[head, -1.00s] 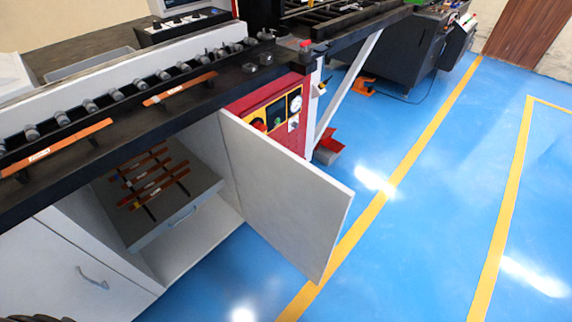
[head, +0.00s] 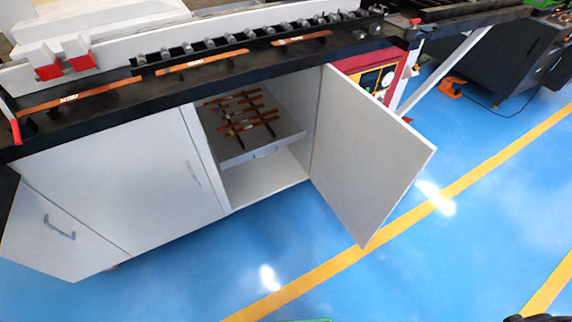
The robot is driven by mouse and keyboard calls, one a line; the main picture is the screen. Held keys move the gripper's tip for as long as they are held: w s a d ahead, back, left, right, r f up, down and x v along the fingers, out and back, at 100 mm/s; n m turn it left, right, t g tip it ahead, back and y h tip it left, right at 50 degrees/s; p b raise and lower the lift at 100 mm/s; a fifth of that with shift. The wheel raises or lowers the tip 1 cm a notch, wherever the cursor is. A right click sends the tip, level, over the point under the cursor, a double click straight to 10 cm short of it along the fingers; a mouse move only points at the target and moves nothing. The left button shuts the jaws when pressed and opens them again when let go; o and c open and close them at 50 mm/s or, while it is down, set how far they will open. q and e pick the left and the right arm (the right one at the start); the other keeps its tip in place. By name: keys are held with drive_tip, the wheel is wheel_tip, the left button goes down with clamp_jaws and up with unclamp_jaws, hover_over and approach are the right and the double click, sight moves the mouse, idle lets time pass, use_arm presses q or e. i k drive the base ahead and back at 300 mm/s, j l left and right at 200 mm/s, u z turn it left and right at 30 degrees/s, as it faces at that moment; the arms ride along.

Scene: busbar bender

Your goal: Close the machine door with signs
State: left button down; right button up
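The machine's white cabinet door (head: 368,155) stands swung open at the right end of the cabinet, its free edge out over the blue floor. The broad face that I see is plain, with no signs on it; its other face is hidden. The open compartment (head: 265,185) left of the door holds a grey drawer or shelf (head: 250,153) with several copper bars on it. Neither of my grippers is clearly in view.
Closed white doors with handles (head: 60,228) are left of the opening. A black worktop (head: 115,115) with copper bars runs above. A red control panel (head: 376,75) is behind the door. The blue floor (head: 330,285) with yellow lines is free in front.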

sight(366, 158)
drive_tip(key=i+l+u, duration=0.1)
drive_tip(key=l+u, duration=0.35)
drive_tip(key=l, duration=0.35)
drive_tip(key=l+u, duration=0.45)
drive_tip(key=l, duration=0.3)
drive_tip(key=k+l+u, duration=0.15)
drive_tip(key=l+u, duration=0.25)
drive_tip(key=l, duration=0.35)
drive_tip(key=k+l, duration=0.1)
drive_tip(key=l, duration=0.35)
drive_tip(key=k+l, duration=0.1)
drive_tip(key=l, duration=0.35)
drive_tip(key=k+l, duration=0.15)
drive_tip(key=l, duration=0.35)
